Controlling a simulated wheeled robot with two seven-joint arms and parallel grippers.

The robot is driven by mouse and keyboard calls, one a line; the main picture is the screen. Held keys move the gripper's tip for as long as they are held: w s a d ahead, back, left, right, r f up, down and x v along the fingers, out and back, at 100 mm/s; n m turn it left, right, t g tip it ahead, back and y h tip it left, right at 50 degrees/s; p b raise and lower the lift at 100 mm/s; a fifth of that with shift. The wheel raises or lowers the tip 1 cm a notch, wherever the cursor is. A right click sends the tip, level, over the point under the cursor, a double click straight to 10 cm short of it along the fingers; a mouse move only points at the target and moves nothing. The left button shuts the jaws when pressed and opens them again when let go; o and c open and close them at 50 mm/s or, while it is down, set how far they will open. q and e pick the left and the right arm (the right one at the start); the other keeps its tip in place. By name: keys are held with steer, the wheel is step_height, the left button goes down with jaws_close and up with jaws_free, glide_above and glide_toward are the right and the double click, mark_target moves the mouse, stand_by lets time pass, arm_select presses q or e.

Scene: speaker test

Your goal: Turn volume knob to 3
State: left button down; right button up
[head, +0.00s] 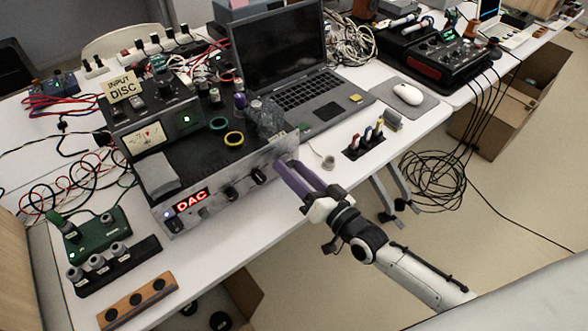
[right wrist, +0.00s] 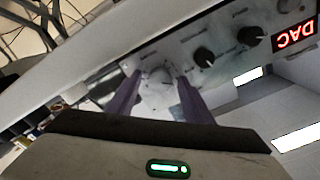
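The grey amplifier (head: 203,203) stands at the table's front edge, with a lit red DAC display (head: 192,200) on its front panel. In the right wrist view the panel shows upside down, and a large pale silver knob (right wrist: 158,84) sits near one end. My right gripper (head: 286,166) is at the right end of the panel in the head view and hides that knob there. In the right wrist view my right gripper (right wrist: 159,77) has its purple fingers apart, one on each side of the silver knob, seemingly not pressing it. I cannot read the knob's mark or scale. My left gripper is out of view.
Two black knobs, one of them (head: 258,176) close to my gripper, sit between it and the display. A laptop (head: 311,105) stands behind. A black holder with coloured plugs (head: 364,145) is to the right. The floor in front of the table is clear near my arm.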

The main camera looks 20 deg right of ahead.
steer(key=v, duration=1)
steer(key=shift+s, duration=0.15)
steer(key=shift+r, duration=0.1)
stand_by(0.3)
